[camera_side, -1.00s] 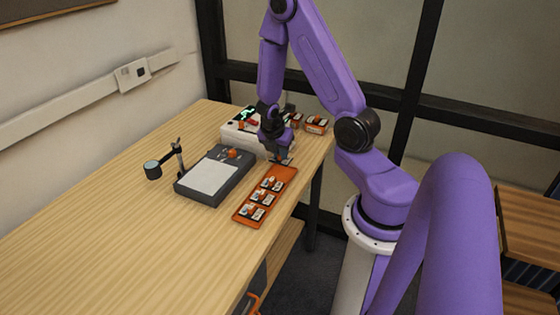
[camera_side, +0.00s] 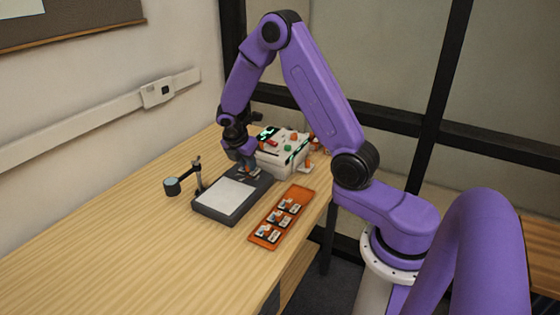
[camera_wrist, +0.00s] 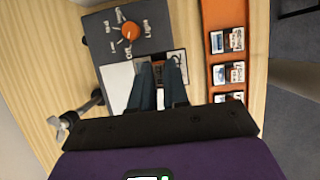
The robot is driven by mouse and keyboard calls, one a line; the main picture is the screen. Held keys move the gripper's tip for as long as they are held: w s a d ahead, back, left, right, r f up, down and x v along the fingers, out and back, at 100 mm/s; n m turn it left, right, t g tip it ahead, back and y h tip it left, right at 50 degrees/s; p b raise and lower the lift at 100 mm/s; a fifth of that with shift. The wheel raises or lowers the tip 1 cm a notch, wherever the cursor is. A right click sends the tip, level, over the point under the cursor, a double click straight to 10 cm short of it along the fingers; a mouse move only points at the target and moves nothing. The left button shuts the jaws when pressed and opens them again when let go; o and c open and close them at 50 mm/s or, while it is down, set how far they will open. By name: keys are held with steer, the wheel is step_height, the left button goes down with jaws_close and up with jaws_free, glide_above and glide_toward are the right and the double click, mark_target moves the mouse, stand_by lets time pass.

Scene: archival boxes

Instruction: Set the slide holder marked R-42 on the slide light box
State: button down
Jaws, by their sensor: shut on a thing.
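My gripper (camera_side: 249,170) is over the far end of the dark grey slide light box (camera_side: 209,208), near its controls. It is shut on a small slide holder (camera_wrist: 170,60), mostly hidden by the fingers in the wrist view; its marking cannot be read. In the wrist view the gripper (camera_wrist: 160,72) points down at the light box, whose white panel (camera_wrist: 117,82) and orange knob (camera_wrist: 130,31) show. Whether the holder touches the box I cannot tell. An orange tray (camera_side: 301,192) right of the box holds three more holders, labels too small to read.
A white instrument (camera_side: 285,158) with coloured buttons stands behind the light box. A small arm stand with a round head (camera_side: 172,186) stands close at the box's left. The table's front left (camera_side: 110,255) is clear.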

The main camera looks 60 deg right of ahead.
steer(key=shift+w+a+f, duration=0.45)
steer(key=shift+w+a, duration=0.15)
steer(key=shift+a, duration=0.35)
steer(key=shift+w+a+f, duration=0.5)
steer(key=shift+w+a, duration=0.1)
steer(key=shift+a, duration=0.3)
steer(key=shift+w+a+f, duration=0.45)
steer(key=shift+w+a, duration=0.15)
steer(key=shift+a, duration=0.35)
steer(key=shift+f, duration=0.1)
steer(key=shift+f, duration=0.8)
steer(key=shift+f, duration=0.15)
steer(key=shift+f, duration=0.65)
steer(key=shift+f, duration=0.1)
steer(key=shift+f, duration=0.25)
